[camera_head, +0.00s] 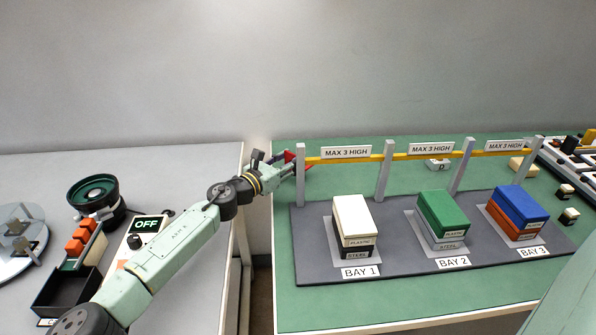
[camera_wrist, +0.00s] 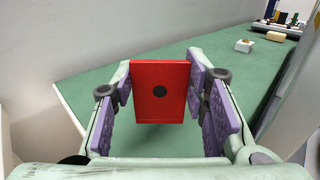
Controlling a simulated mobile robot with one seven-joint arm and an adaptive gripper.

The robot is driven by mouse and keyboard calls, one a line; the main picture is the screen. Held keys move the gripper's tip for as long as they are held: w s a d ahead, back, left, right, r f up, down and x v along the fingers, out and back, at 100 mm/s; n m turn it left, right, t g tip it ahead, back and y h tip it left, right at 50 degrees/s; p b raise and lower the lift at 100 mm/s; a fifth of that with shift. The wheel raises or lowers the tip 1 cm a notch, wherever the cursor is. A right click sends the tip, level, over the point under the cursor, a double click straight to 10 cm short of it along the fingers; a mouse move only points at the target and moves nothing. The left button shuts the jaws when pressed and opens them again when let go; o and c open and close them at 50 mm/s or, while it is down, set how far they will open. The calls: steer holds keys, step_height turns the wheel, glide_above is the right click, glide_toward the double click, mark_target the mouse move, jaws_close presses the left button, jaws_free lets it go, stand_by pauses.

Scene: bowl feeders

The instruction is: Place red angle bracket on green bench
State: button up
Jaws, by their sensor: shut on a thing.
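The red angle bracket (camera_wrist: 160,105) shows in the wrist view as an upright red plate with a dark round hole, between the purple finger pads. My gripper (camera_wrist: 161,78) is shut on it. In the head view my gripper (camera_head: 284,160) is at the left back part of the green bench (camera_head: 345,304), beside the left grey post, and only a small bit of red shows there. The bench top also spreads below and behind the bracket in the wrist view (camera_wrist: 85,88). The bracket's other flange is hidden.
A grey mat (camera_head: 393,244) holds three stacks of blocks in bays. Grey posts (camera_head: 300,176) carry a yellow bar with "MAX 3 HIGH" signs close to my gripper. A grey table (camera_head: 190,290) with a bowl feeder (camera_head: 95,192) stands left, across a gap.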

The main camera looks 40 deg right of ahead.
steer(key=shift+f, duration=2.4)
steer(key=shift+f, duration=0.1)
steer(key=o, duration=1.3)
steer(key=shift+c, duration=0.2)
